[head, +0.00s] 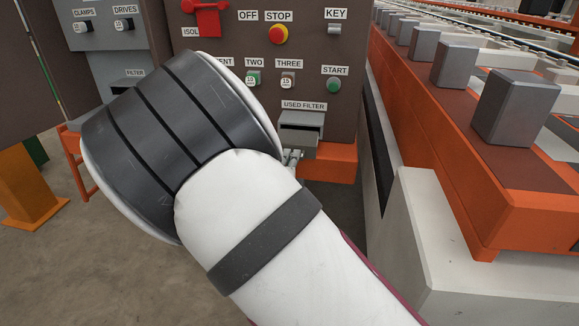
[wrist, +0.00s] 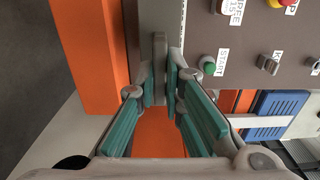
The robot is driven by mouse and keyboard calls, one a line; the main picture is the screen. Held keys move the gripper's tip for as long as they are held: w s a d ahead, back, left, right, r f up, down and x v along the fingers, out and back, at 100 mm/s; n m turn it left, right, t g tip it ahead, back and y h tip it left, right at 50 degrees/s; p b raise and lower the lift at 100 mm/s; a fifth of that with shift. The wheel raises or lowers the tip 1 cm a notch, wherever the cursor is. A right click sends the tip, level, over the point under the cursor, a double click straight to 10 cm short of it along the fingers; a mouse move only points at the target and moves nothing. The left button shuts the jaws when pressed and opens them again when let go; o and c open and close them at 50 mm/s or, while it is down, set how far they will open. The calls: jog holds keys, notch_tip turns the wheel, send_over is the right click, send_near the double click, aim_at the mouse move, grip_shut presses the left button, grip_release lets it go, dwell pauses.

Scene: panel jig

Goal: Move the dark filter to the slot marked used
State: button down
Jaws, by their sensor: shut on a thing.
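The slot marked USED FILTER (head: 301,117) is a grey housing low on the brown panel, below and left of the START button. My gripper (head: 291,157) is just below its front, largely hidden behind my white arm. In the wrist view my gripper (wrist: 160,85) has its teal-padded fingers on either side of a narrow grey bar (wrist: 160,55) at the front of this slot. The slot marked FILTER (head: 127,84) is at the left, partly covered by my arm.
The panel holds a red-and-yellow stop button (head: 278,34), a green start button (head: 334,84) and a key switch (head: 334,29). An orange ledge (head: 330,164) juts out under the used slot. An orange conveyor frame (head: 440,140) with grey blocks runs along the right.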

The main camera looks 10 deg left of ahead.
aim_at(297, 138)
jog(key=shift+w, duration=0.6)
jog(key=shift+w+d, duration=0.15)
jog(key=shift+w, duration=2.35)
jog(key=shift+w+d, duration=0.1)
jog(key=shift+w, duration=2.4)
dwell(1.0)
jog(key=c, duration=1.6)
grip_release()
jog(key=s, duration=1.2)
jog(key=shift+a, duration=0.25)
